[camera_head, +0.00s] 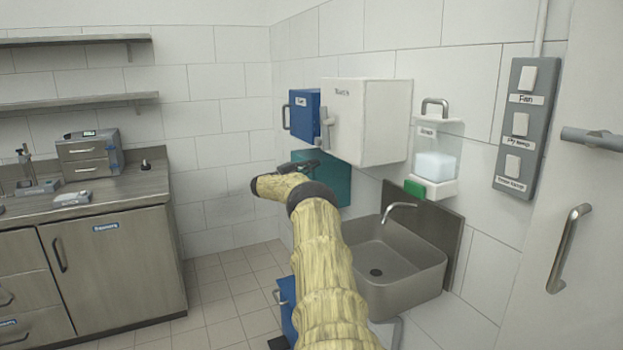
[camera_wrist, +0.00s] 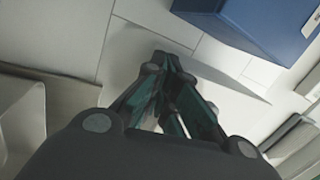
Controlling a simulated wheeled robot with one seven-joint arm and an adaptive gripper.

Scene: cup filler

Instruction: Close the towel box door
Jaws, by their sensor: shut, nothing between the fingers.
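A white wall box (camera_head: 387,120) hangs on the right wall. Its labelled front looks flat, with a metal handle (camera_head: 326,130) at its left side; the label is too small to read surely. A smaller blue box (camera_head: 306,113) with a label and handle is just left of it. A teal box (camera_head: 335,183) sits below them, partly hidden by my gripper. I cannot tell which is the towel box or whether its door is ajar. My gripper (camera_head: 312,165) is shut and empty, below the blue box and in front of the teal one. The wrist view shows the closed fingers (camera_wrist: 172,66) and the blue box (camera_wrist: 262,22).
A metal sink (camera_head: 395,270) with a tap is on the right, under a soap dispenser (camera_head: 437,160). A switch panel (camera_head: 526,125) and a door handle (camera_head: 568,245) are further right. A counter with drawers (camera_head: 110,265) stands left.

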